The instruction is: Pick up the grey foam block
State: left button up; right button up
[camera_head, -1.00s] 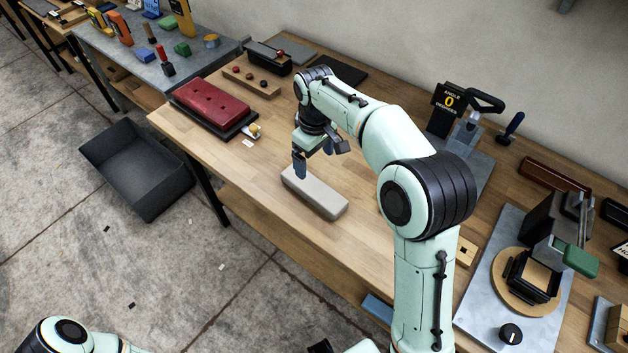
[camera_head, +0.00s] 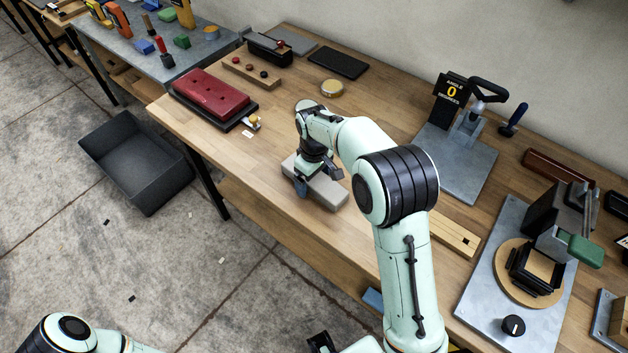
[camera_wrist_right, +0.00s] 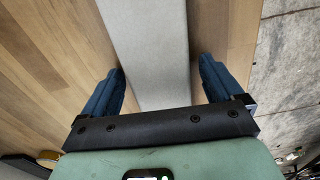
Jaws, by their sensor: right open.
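The grey foam block (camera_head: 326,191) lies flat on the wooden workbench near its front edge; my right arm hides part of it in the head view. My right gripper (camera_head: 318,186) is open over the block. In the right wrist view the block (camera_wrist_right: 150,45) runs between the two blue fingers of the gripper (camera_wrist_right: 160,90), one on each side with a gap. No contact shows.
A red pad on a black base (camera_head: 211,95) sits left of the block. A round tin (camera_head: 332,88) and black mat (camera_head: 338,63) lie behind. An angle-gauge fixture (camera_head: 465,130) stands to the right. A dark open bin (camera_head: 140,165) is on the floor beside the bench.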

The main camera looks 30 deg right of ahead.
jog(key=c, duration=1)
jog(key=shift+r, duration=0.1)
jog(key=shift+c, duration=0.2)
